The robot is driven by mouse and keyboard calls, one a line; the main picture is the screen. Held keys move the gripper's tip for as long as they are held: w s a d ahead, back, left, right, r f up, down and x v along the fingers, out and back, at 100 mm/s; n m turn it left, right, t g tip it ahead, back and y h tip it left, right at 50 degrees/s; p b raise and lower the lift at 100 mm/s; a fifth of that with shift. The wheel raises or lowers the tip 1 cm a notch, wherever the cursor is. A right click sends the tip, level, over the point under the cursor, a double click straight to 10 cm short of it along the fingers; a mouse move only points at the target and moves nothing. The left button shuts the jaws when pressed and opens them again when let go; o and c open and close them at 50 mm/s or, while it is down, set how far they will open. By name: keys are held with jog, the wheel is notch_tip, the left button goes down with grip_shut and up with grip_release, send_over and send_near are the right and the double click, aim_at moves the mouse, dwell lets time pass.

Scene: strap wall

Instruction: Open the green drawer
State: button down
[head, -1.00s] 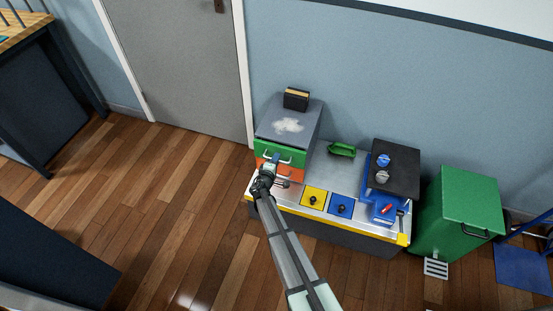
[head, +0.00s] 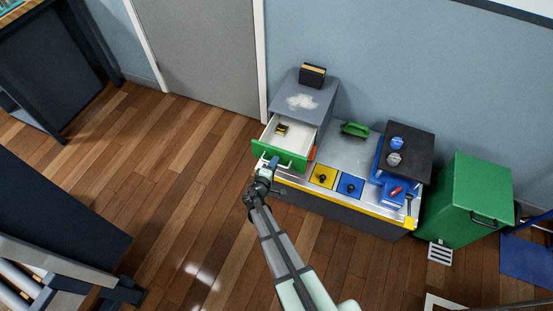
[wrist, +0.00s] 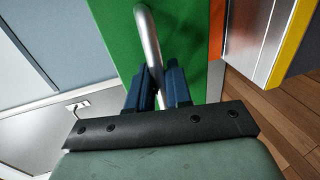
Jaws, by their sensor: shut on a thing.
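The green drawer (head: 279,156) is pulled out of the grey cabinet (head: 305,90) in the head view. Its pale inside shows, with a small yellow and black thing (head: 282,130) lying in it. My gripper (head: 272,164) is at the drawer's front. In the wrist view my gripper (wrist: 158,85) has its two blue fingers shut around the silver bar handle (wrist: 150,45), against the green front (wrist: 190,40). The orange drawer below is mostly hidden in the head view.
The counter (head: 350,145) holds a green object (head: 354,129), a yellow panel (head: 323,176), a blue panel (head: 350,186) and a black box (head: 405,155). A green bin (head: 470,205) stands at right. The floor left of the drawer is clear.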

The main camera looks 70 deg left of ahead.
dwell(0.3)
jog(key=c, duration=1.2)
grip_release()
jog(key=shift+s+d, duration=0.1)
jog(key=shift+d, duration=0.05)
jog(key=v, duration=1.3)
jog(key=shift+s+d, duration=0.2)
jog(key=shift+s, duration=0.05)
